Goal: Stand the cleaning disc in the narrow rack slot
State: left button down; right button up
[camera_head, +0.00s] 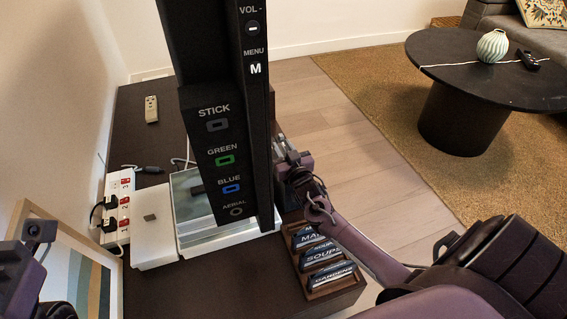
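I cannot make out the cleaning disc. A wooden rack (323,292) stands at the cabinet's right front, holding several dark cases with labels such as "SOUPS" (325,253) and "GARDENS" (332,275). The narrow slot cannot be told apart. My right gripper (285,158) is behind the tall black screen's edge, above and beyond the rack. Its fingertips are mostly hidden, so I cannot see whether it holds anything. Part of my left arm shows at the lower left edge; its fingertips are out of view.
The black screen panel (222,165) with labelled buttons blocks the middle. A pale open-topped box (250,234), white box (150,238), power strip (119,190) and remote (151,109) are on the dark cabinet (138,132). A picture frame (75,265) leans at lower left.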

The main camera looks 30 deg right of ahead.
grip_shut()
jog(key=shift+r, duration=0.1)
dwell(0.3)
